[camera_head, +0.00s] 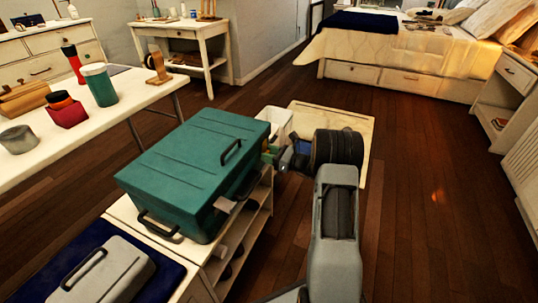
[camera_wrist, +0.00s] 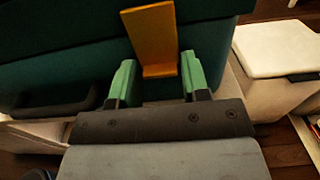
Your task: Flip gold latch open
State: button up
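A large teal green chest (camera_head: 185,165) with a closed lid and black handles stands on a low cream shelf unit. Its dark green face fills the upper part of the wrist view (camera_wrist: 60,65). The gold latch (camera_wrist: 152,38) hangs upright on that face, with a small lip at its lower end. My gripper (camera_wrist: 158,64) is open, its two green fingers apart on either side of the latch's lower end. I cannot tell whether either finger touches it. In the head view my gripper (camera_head: 275,154) is at the chest's right end, where the latch is hard to make out.
A white bin (camera_head: 275,120) stands close behind my gripper. A grey case (camera_head: 105,272) lies on a dark blue cloth at the lower left. A white table (camera_head: 125,95) with jars is at the left. Wooden floor (camera_head: 430,190) is clear on the right.

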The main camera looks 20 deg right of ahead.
jog(key=c, duration=0.4)
jog(key=p, duration=0.2)
jog(key=r+g+h+p, duration=0.1)
jog(key=p, duration=0.2)
jog(key=shift+s+d+r+g, duration=0.25)
jog(key=shift+s+d+g, duration=0.05)
jog(key=shift+s, duration=0.05)
jog(key=shift+c, duration=0.3)
jog(key=r+g+h+p, duration=0.1)
jog(key=g+h+p, duration=0.2)
jog(key=p, duration=0.6)
jog(key=s+d+r+g+h+p, duration=0.1)
jog(key=r+g+h+p, duration=0.1)
jog(key=p, duration=0.8)
jog(key=r+g+h+p, duration=0.2)
jog(key=g+h+p, duration=0.2)
jog(key=p, duration=0.6)
jog(key=shift+s+d+r+g+h, duration=0.15)
jog(key=shift+s+d+g+h, duration=0.25)
jog(key=shift+g, duration=0.1)
jog(key=shift+p, duration=0.4)
jog(key=o, duration=0.8)
